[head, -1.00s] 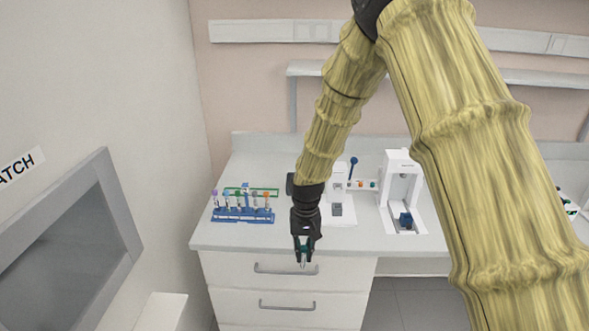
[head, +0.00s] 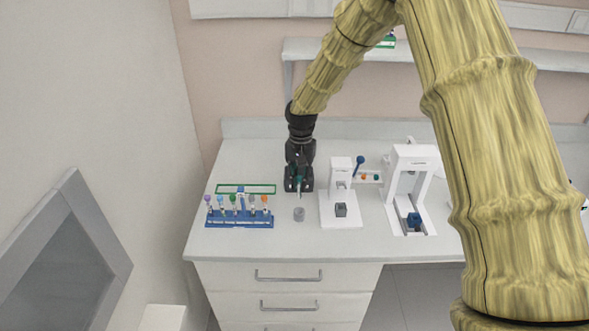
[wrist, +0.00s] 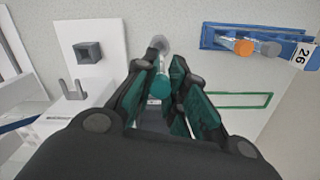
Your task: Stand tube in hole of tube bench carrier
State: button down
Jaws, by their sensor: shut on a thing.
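My gripper (head: 299,186) is shut on a clear tube with a teal cap; the cap (wrist: 160,88) shows between the fingers in the wrist view. The tube (head: 299,194) points down, roughly upright, above the bench. A small round grey holder (head: 299,214), which looks like the bench carrier, stands on the bench just in front of the gripper. In the wrist view the carrier (wrist: 160,42) shows just beyond the tube and is partly covered by it. Its hole is not clear, and I cannot tell whether the tube's tip touches it.
A blue rack (head: 240,221) with several capped tubes stands to the left, with a green frame (head: 246,188) behind it. A white device (head: 340,205) with a grey block stands close on the right, a taller white one (head: 410,185) beyond. Bare bench lies in front of the carrier.

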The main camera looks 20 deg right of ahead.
aim_at(299, 199)
jog(key=shift+w, duration=0.2)
notch_tip(299, 199, down, 4)
jog(key=b, duration=0.2)
jog(key=shift+s+a+b, duration=0.1)
jog(key=shift+s+b, duration=0.05)
jog(key=shift+b, duration=0.15)
jog(key=shift+s+f, duration=0.15)
jog(key=shift+s, duration=0.05)
jog(key=shift+s+r, duration=0.2)
jog(key=shift+s, duration=0.1)
jog(key=shift+w+f, duration=0.15)
jog(key=shift+f, duration=0.1)
dwell(0.5)
